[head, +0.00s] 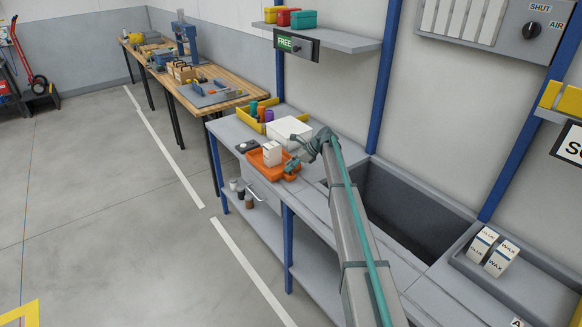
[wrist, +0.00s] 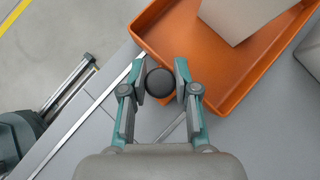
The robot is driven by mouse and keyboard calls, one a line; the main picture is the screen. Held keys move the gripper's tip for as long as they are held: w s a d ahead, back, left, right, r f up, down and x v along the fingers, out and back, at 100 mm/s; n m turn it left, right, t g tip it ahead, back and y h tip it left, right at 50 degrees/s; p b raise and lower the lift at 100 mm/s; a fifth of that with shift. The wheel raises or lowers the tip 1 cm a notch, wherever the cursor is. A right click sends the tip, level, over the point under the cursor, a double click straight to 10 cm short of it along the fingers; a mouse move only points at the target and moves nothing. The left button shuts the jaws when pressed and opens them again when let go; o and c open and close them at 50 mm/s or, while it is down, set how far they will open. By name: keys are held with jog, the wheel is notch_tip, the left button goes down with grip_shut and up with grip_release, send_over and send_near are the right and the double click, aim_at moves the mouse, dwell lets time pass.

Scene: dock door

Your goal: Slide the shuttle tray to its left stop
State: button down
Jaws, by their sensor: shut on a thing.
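The shuttle tray (head: 256,165) is a shallow orange tray on the grey bench, left of the sunken basin in the head view. A white box (head: 272,153) stands in it. In the wrist view the tray (wrist: 158,45) fills the upper right, with the box (wrist: 238,15) inside. My gripper (head: 291,168) is at the tray's near right side. In the wrist view my gripper (wrist: 160,82) has its two fingers on either side of a round black knob (wrist: 160,81) at the tray's corner, holding it. I cannot make out the left stop.
A white block (head: 288,130) and a yellow bin (head: 262,112) with bottles stand behind the tray. A small dark object (head: 247,146) lies at its left. The basin (head: 410,205) opens to the right. A shelf (head: 340,38) hangs above.

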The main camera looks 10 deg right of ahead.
jog(key=shift+w+r, duration=0.1)
jog(key=shift+w, duration=0.1)
jog(key=c, duration=0.8)
grip_release()
jog(key=shift+a, duration=0.15)
jog(key=shift+c, duration=0.2)
jog(key=v, duration=1.2)
